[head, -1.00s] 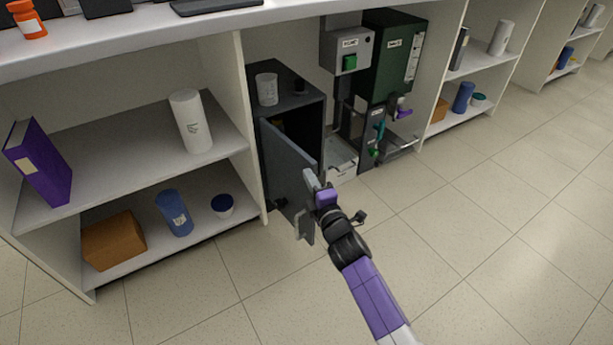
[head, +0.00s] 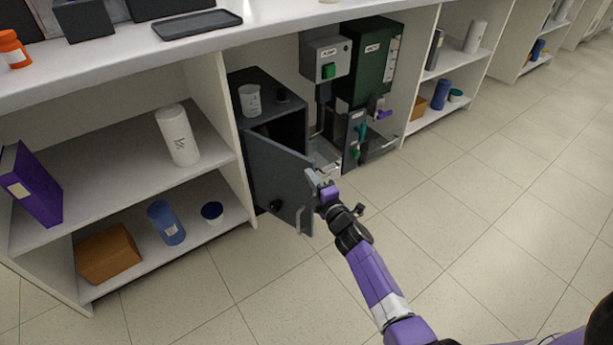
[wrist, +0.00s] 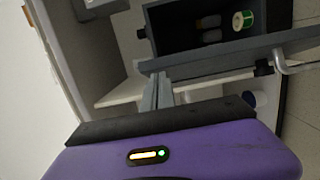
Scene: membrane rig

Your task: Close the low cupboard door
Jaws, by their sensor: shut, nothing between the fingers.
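The low cupboard (head: 300,118) is a dark grey box under the bench. Its grey door (head: 275,175) stands partly open, hinged at the left, with a pale bar handle (head: 299,221) and a black knob (head: 276,206) on its outer face. My gripper (head: 313,178) is shut and empty at the door's upper free corner. In the wrist view the fingertips (wrist: 157,76) appear to meet the door near its edge (wrist: 225,52); exact contact is hard to tell. Inside the cupboard are small bottles (wrist: 208,28) and a green-and-white container (wrist: 242,20).
A white cup (head: 250,100) stands on the cupboard. A green machine (head: 367,62) and a grey box with a green button (head: 326,62) stand to its right. Open shelves (head: 120,165) with a purple binder (head: 35,185) lie left. The floor (head: 450,210) at right is clear.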

